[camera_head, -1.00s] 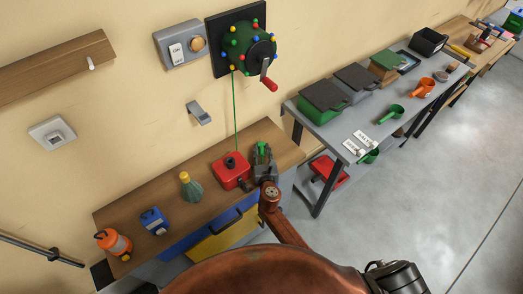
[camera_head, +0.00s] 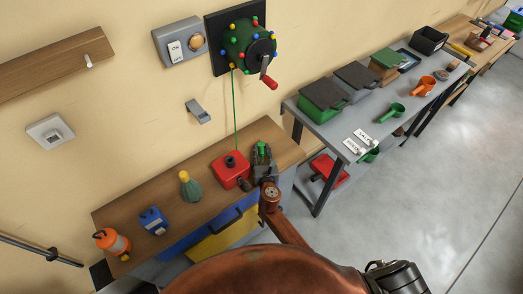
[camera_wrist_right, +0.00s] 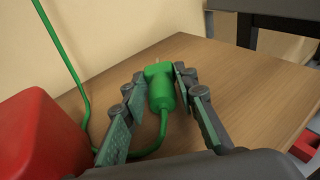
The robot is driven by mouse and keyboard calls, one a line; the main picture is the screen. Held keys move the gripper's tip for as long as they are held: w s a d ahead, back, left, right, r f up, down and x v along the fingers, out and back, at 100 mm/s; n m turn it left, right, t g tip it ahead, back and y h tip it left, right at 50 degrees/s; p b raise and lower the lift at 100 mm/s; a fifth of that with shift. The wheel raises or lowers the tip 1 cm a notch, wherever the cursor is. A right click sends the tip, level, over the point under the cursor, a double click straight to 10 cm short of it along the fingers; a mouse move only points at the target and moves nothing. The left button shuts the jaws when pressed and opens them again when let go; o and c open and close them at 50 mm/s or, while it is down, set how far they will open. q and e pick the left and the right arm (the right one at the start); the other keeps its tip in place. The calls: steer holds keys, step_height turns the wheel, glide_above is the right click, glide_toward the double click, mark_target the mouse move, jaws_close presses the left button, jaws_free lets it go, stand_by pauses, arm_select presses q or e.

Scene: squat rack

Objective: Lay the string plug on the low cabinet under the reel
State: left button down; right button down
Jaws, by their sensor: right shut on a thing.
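The green string plug (camera_wrist_right: 159,86) is between the fingers of my right gripper (camera_wrist_right: 158,98), which is shut on it; its prongs point away from the wrist. In the head view the plug (camera_head: 261,148) and right gripper (camera_head: 262,158) are at the right end of the low cabinet (camera_head: 221,207), just right of a red box. Whether the plug touches the wooden top is hard to tell. The green string (camera_head: 235,110) hangs from the green reel (camera_head: 249,45) on the wall down behind the red box; in the wrist view it loops to the plug. My left gripper is not in view.
The red box (camera_head: 230,169) stands close beside the right gripper. A green flask (camera_head: 190,187), blue box (camera_head: 154,220) and orange lantern (camera_head: 113,242) stand further left. A grey bench (camera_head: 345,128) is to the right. Bare wood (camera_wrist_right: 245,75) lies right of the plug.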

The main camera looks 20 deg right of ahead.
steer(key=shift+f, duration=0.35)
stand_by(0.7)
steer(key=c, duration=1.5)
jaws_free()
steer(key=shift+o, duration=0.2)
steer(key=shift+r+p, duration=2.9)
steer(key=shift+r, duration=0.15)
steer(key=shift+f, duration=0.1)
